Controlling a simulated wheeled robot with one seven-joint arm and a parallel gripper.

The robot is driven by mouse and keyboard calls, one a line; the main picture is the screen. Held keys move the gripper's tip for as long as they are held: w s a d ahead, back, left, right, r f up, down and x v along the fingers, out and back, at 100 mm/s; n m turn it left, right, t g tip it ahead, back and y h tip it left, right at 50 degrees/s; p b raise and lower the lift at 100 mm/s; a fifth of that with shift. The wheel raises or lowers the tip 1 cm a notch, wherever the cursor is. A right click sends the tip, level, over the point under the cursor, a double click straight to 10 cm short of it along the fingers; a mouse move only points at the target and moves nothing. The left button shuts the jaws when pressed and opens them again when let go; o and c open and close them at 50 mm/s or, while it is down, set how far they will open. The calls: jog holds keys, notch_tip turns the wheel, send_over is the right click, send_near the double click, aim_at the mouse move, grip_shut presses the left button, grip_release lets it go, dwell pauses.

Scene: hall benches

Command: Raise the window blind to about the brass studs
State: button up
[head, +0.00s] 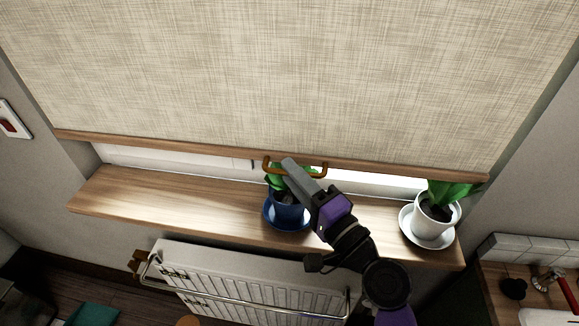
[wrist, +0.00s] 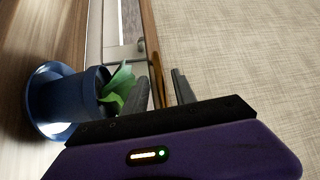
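The beige woven window blind (head: 290,75) hangs low, with its wooden bottom bar (head: 180,144) just above the sill. A brown, brass-like handle (head: 318,174) sits at the middle of that bar. My gripper (head: 288,164) is at the handle, covering part of it. In the wrist view my gripper (wrist: 162,88) is open, one grey finger on each side of the handle (wrist: 157,80). I cannot tell whether either finger touches it. The blind (wrist: 240,50) fills the right of that view. I see no brass studs.
A blue pot (head: 284,205) with a plant stands on a blue saucer under my gripper. A white pot (head: 434,216) with a plant stands at the right of the wooden sill (head: 170,200). A white radiator (head: 240,285) with a rail is below. A switch (head: 10,122) is at left.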

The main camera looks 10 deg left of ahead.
jog(key=shift+w+a+r, duration=0.1)
jog(key=shift+w+a, duration=0.4)
grip_shut()
dwell(1.2)
